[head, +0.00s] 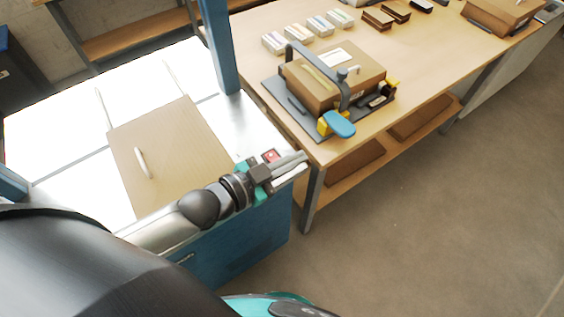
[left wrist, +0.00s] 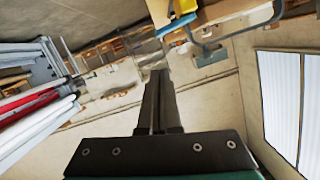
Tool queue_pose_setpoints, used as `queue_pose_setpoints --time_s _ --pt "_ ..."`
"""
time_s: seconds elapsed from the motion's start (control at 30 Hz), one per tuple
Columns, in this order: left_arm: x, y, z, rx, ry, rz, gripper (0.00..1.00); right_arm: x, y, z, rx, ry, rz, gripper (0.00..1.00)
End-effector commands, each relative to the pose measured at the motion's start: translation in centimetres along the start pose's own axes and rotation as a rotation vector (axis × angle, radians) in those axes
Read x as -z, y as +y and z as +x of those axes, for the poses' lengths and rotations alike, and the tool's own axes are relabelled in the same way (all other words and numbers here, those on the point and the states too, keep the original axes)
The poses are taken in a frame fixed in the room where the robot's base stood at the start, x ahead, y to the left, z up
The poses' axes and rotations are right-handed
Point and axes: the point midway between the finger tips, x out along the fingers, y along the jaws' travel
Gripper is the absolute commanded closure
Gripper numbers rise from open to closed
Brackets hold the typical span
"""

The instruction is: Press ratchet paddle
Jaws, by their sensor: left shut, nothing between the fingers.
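A blue paddle (head: 340,123) with a yellow block beside it sticks out from the front corner of a dark strapping fixture (head: 293,105) on the wooden bench. The fixture's grey arch spans a brown box (head: 318,85). My left gripper (head: 302,159) is shut and empty, at the right end of the blue machine, apart from the paddle and to its lower left. My right gripper is not in view.
The blue machine (head: 235,240) has a bright top with a brown panel (head: 165,150) and a white handle. A red part (head: 270,156) is close beside my left gripper. Small white boxes (head: 297,35) line the bench behind the fixture. Open floor (head: 430,210) lies at the right.

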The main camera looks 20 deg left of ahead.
Motion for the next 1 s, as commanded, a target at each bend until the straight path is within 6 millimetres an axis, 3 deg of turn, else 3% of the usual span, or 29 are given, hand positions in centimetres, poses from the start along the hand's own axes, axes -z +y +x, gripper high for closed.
queue_pose_setpoints --time_s 0.1,0.3,1.0 --pt "0.0 0.0 -1.6 -0.001 -0.002 0.001 1.0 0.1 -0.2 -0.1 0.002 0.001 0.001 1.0" --pt "0.0 0.0 -3.0 0.0 0.0 0.001 1.0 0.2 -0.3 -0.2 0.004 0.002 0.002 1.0" --pt "0.1 0.0 -3.3 0.0 0.001 0.001 1.0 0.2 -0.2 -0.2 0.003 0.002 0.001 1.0"
